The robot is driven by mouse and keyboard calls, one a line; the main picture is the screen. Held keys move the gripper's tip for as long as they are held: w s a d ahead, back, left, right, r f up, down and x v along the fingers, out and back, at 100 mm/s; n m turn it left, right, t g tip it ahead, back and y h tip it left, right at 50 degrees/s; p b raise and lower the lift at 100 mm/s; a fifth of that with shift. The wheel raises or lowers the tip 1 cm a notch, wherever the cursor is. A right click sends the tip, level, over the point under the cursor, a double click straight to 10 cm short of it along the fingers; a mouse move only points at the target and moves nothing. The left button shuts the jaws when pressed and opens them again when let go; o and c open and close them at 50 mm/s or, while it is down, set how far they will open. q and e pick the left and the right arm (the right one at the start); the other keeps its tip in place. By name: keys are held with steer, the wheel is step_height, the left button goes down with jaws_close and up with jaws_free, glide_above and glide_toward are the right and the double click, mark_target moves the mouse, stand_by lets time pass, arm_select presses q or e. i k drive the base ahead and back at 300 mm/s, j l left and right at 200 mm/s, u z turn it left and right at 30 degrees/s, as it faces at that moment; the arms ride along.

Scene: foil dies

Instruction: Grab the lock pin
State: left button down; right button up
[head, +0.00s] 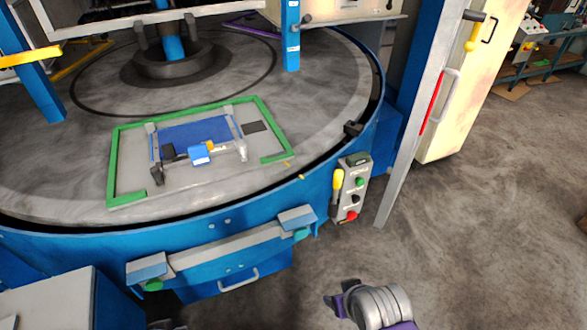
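I cannot tell for sure which part is the lock pin. A yellow-handled piece (338,180) stands upright at the left side of the grey control box on the front of the blue turntable housing. A small yellow piece (301,177) lies by the turntable's front rim. My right gripper (334,302) is at the bottom, above the floor, in front of the housing and clear of both pieces. Its dark fingers are small and seen at an angle, so its opening is unclear. At the bottom left edge only a dark sliver shows, perhaps my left gripper (166,324).
A green-framed plate (118,165) with a blue panel and clamps lies on the grey round table (325,110). The control box (352,190) has green, black and red buttons. A grey bar (225,246) runs along the front. A post (425,120) stands right; floor is open beyond.

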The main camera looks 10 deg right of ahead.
mark_target(339, 174)
steer(key=i+l+z, duration=0.1)
steer(key=l+z, duration=0.15)
steer(key=i+l+z, duration=0.1)
steer(key=l+z, duration=0.2)
steer(key=l, duration=0.15)
steer(key=i+l+z, duration=0.25)
steer(key=k+l, duration=0.05)
steer(key=k, duration=0.05)
